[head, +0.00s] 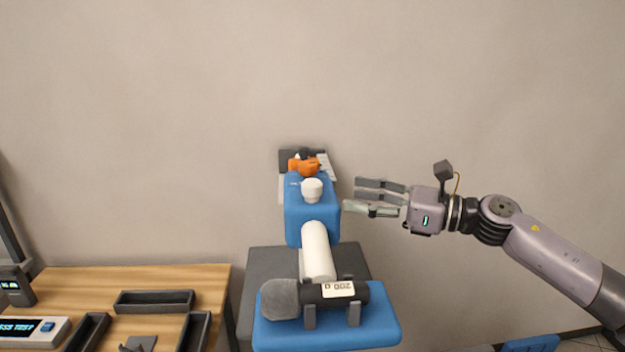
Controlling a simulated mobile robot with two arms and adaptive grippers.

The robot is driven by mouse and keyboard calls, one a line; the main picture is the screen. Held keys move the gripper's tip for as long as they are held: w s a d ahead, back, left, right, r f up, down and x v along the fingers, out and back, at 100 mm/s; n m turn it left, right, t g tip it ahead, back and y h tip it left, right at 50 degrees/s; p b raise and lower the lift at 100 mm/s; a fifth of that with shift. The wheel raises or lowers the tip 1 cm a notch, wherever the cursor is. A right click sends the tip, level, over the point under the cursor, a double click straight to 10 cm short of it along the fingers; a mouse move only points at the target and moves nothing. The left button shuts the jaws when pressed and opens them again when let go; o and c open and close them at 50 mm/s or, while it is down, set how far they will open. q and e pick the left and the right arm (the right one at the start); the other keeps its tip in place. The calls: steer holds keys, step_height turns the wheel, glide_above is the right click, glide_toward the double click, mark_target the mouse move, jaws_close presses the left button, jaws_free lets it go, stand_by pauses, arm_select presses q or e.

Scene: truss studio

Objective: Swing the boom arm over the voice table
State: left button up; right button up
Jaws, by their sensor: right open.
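The boom arm appears to be the blue and white assembly in the middle. It has a blue block (313,222) with a white knob (312,189) on top and a white cylinder (317,252) in front. A microphone (281,298) with a grey head and dark body lies sideways in a cradle on a blue plate (365,333). My right gripper (358,198) is open and empty, just right of the blue block, its fingers pointing left at it. I see no clear contact. A wooden table (215,278), possibly the voice table, stands at the lower left. My left gripper is not in view.
On the wooden table are dark trays (154,301) and a display box (28,330). An orange part (304,166) sits behind the knob. A dark grey surface (262,265) lies under the assembly. A plain wall stands behind. A gap separates table and assembly.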

mark_target(313, 189)
steer(key=p+x, duration=0.2)
steer(key=x, duration=0.7)
steer(key=shift+w+a+p, duration=0.1)
steer(key=shift+p, duration=0.25)
steer(key=shift+w+a+f, duration=0.1)
steer(key=shift+a, duration=0.2)
steer(key=shift+c, duration=0.2)
jaws_close()
